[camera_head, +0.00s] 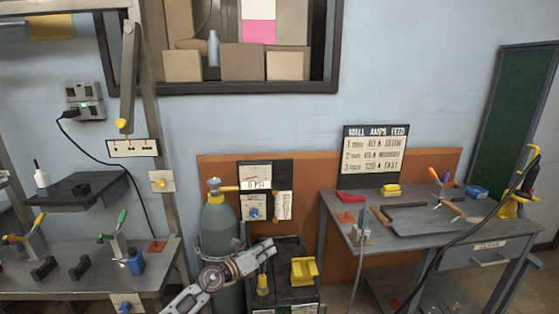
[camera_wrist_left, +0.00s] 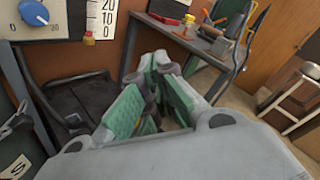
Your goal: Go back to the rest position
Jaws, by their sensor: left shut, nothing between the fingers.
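My left gripper (camera_head: 268,250) shows low in the middle of the head view, with its arm coming in from the bottom left. It is in front of the green gas cylinder (camera_head: 219,225) and the dark machine (camera_head: 285,282). In the left wrist view my left gripper (camera_wrist_left: 158,60) has its green-padded fingers closed together at the tips, with nothing held. Whether it touches anything cannot be told. My right gripper is in neither view.
A gauge panel with a blue knob (camera_head: 254,210) is above the machine, which carries a yellow holder (camera_head: 304,270). A workbench (camera_head: 440,243) with tools is on the right. Clamps stand on the left bench (camera_head: 80,290). A stool (camera_wrist_left: 300,95) shows in the wrist view.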

